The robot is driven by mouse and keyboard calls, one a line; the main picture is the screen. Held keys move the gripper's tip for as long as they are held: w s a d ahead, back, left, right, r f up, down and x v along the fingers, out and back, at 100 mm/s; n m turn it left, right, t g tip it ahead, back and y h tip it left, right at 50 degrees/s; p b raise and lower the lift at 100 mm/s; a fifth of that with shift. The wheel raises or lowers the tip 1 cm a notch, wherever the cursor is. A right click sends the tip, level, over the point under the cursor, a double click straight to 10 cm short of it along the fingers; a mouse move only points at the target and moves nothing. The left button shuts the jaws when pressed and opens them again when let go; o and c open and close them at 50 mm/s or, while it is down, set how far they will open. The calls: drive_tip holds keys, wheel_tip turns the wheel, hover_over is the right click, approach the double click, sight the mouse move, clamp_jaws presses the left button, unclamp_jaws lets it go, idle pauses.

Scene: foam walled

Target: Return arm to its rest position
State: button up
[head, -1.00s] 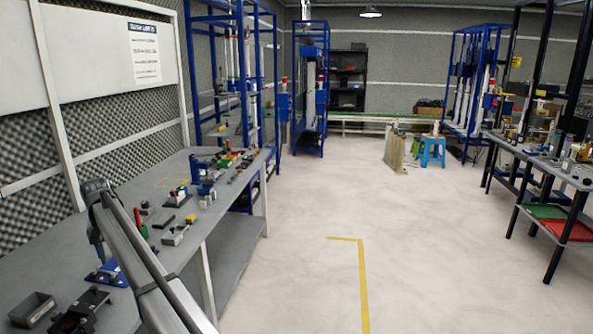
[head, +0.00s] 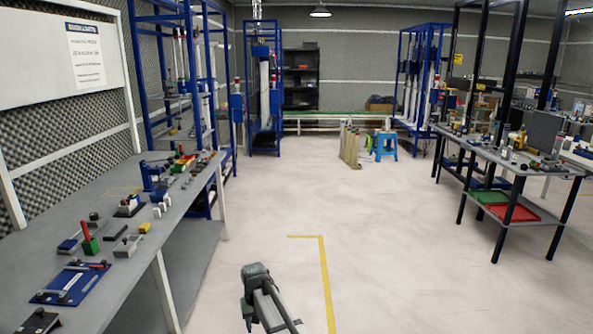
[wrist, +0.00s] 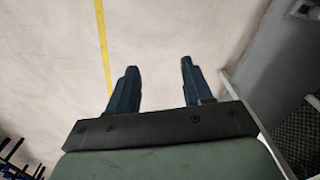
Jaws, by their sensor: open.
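My gripper (wrist: 158,88) shows in the wrist view with its two dark blue fingers apart and nothing between them. Pale floor lies beyond the fingertips. In the head view my arm rises from the bottom edge, right of the workbench and clear of it. The fingers cannot be made out there.
A grey workbench (head: 95,225) along the left wall holds several tools and fixtures, among them a blue plate fixture (head: 70,283). A black-legged table (head: 490,155) stands at the right. The pale floor (head: 400,240) between them is open, with a yellow line (head: 325,270).

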drive_tip(key=s+d+f+m, duration=0.1)
drive_tip(key=s+d+f, duration=0.2)
drive_tip(key=s+d, duration=0.5)
drive_tip(key=s+d+f+m, duration=0.1)
drive_tip(key=s+d+f, duration=0.25)
drive_tip(key=d, duration=0.85)
drive_tip(key=s+d+f+m, duration=0.2)
drive_tip(key=s+d+f, duration=0.1)
drive_tip(key=s+d, duration=0.55)
drive_tip(key=s+f+g, duration=0.3)
drive_tip(key=s+f, duration=0.7)
drive_tip(key=s, duration=0.4)
drive_tip(key=s+d+f+g, duration=0.1)
drive_tip(key=s+f+g, duration=0.2)
drive_tip(key=s+f, duration=0.7)
drive_tip(key=s, duration=0.3)
drive_tip(key=shift+s+d+g, duration=0.15)
drive_tip(key=shift+s+g, duration=0.25)
